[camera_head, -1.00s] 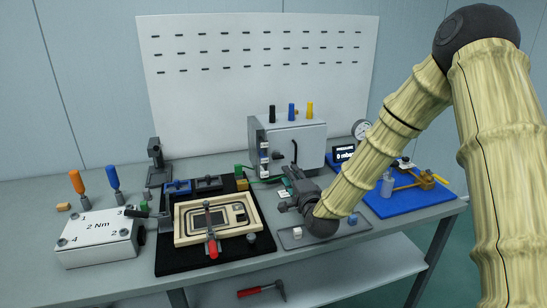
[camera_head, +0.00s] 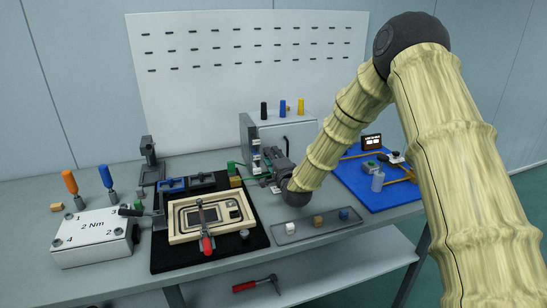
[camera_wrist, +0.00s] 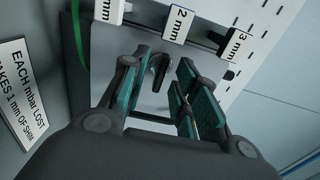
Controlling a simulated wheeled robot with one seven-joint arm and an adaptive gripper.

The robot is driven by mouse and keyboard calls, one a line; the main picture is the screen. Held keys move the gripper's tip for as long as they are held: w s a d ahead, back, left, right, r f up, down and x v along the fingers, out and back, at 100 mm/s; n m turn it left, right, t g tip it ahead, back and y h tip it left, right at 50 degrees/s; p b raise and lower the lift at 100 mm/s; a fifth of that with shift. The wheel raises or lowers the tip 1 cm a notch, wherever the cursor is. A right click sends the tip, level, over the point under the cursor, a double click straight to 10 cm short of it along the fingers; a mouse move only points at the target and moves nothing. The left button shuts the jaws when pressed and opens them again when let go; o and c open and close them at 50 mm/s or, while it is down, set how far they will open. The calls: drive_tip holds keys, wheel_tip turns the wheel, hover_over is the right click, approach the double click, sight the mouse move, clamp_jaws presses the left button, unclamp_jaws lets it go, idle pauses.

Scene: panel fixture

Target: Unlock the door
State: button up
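A grey cabinet (camera_head: 290,132) with a door stands at the back of the table; my arm and gripper cover much of its lower front. My gripper (camera_head: 268,157) is at the cabinet's front left. In the wrist view the two teal-padded fingers of my gripper (camera_wrist: 157,88) are spread apart. A dark hooked lever (camera_wrist: 162,66) on a grey surface shows between and beyond the fingertips. I cannot tell whether either finger touches it. The fingers do not appear closed on anything.
White tags marked "2 mm" (camera_wrist: 179,25) and "3 mm" (camera_wrist: 235,45) hang close to the fingers. A lettered sign (camera_wrist: 20,90) is at the left. A grey tray (camera_head: 320,226) with small cubes and a blue mat (camera_head: 375,190) lie near my arm.

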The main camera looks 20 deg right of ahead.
clamp_jaws()
drive_tip(key=shift+n, duration=0.3)
drive_tip(key=n+b, duration=0.5)
drive_tip(key=n, duration=1.2)
drive_tip(key=shift+f+b, duration=0.1)
drive_tip(key=shift+b, duration=0.2)
drive_tip(key=shift+n, duration=0.3)
idle(0.3)
